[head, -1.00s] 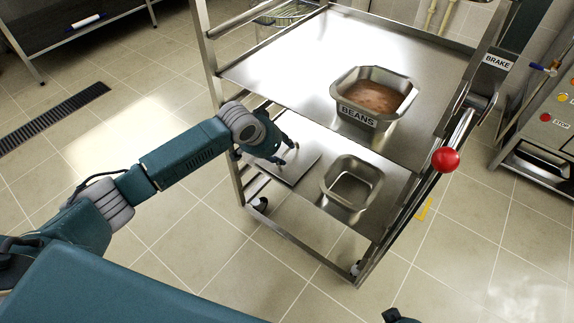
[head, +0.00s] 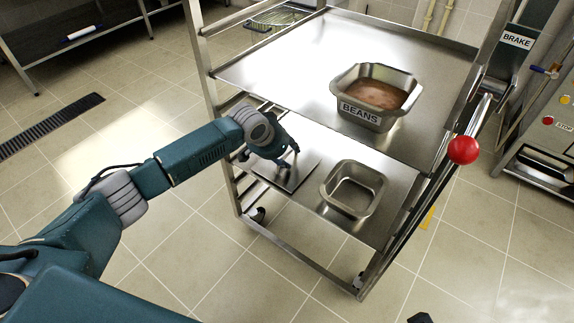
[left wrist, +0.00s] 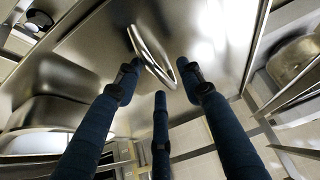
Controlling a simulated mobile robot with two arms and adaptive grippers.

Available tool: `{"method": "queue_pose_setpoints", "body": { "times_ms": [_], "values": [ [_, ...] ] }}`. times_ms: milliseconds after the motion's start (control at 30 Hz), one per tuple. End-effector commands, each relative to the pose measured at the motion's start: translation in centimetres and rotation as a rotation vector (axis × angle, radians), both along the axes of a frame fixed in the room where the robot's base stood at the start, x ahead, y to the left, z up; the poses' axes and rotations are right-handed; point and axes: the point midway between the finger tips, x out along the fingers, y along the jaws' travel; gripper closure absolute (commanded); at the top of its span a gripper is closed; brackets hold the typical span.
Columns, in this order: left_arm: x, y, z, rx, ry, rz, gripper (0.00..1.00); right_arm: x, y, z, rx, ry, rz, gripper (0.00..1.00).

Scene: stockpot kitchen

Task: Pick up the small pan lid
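The small pan lid (head: 297,181) is a flat metal plate on the trolley's lower shelf, left of an empty metal pan (head: 332,192). A metal loop handle (left wrist: 153,52) stands up from it in the left wrist view. My left gripper (head: 288,158) is over the lid in the head view. In the left wrist view its three dark blue fingers (left wrist: 160,82) are spread, with the handle between them. Gaps show beside the handle, so the fingers look open. Only a dark tip, probably of my right gripper (head: 420,318), shows at the bottom edge.
A steel trolley has an upper shelf (head: 290,70) holding a pan labelled BEANS (head: 362,114). The upper shelf lies above and behind the lid. A trolley post (head: 205,70) rises left of the lid. A red ball knob (head: 463,150) is at right. Tiled floor in front is clear.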

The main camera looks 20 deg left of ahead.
Motion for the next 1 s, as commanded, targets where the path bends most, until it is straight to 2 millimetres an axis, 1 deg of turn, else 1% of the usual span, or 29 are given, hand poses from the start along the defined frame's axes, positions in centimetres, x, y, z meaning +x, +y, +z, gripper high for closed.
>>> {"method": "queue_pose_setpoints", "body": {
  "times_ms": [167, 200, 267, 300, 367, 400, 767, 933, 967, 1000],
  "values": [
    [0.0, 0.0, 0.0, 0.000, 0.000, 0.000, 0.62, 0.0, 0.0, 0.1, 0.000, 0.001, 0.000, 0.60],
    [0.0, 0.0, 0.0, 0.000, 0.000, 0.000, 0.66, 0.0, 0.0, 0.1, 0.000, 0.001, 0.000, 0.60],
    [0.0, 0.0, 0.0, 0.000, 0.000, 0.000, 0.78, 0.0, 0.0, 0.0, 0.000, 0.000, 0.000, 0.60],
    [0.0, 0.0, 0.0, 0.000, 0.000, 0.000, 0.85, 0.0, 0.0, 0.0, 0.000, 0.000, 0.000, 0.60],
    [0.0, 0.0, 0.0, 0.000, 0.000, 0.000, 0.97, 0.0, 0.0, 0.0, 0.000, 0.000, 0.000, 0.60],
    [0.0, 0.0, 0.0, 0.000, 0.000, 0.000, 1.00, 0.0, 0.0, 0.0, 0.000, 0.000, 0.000, 0.60],
    [0.1, 0.0, 0.1, -0.001, -0.002, 0.000, 1.00, 0.0, 0.0, 0.0, 0.000, 0.000, 0.000, 0.60],
    [0.1, 0.0, 0.7, -0.001, -0.003, 0.000, 1.00, 0.2, 0.0, 0.1, 0.001, -0.004, 0.000, 0.60],
    [0.1, 0.0, 0.9, -0.001, -0.003, 0.000, 1.00, 0.2, 0.0, -0.1, 0.000, -0.003, 0.000, 0.60],
    [0.1, 0.0, 1.3, -0.002, -0.003, 0.001, 1.00, 0.4, 0.0, -0.9, 0.000, 0.005, 0.000, 0.60]
  ]
}}
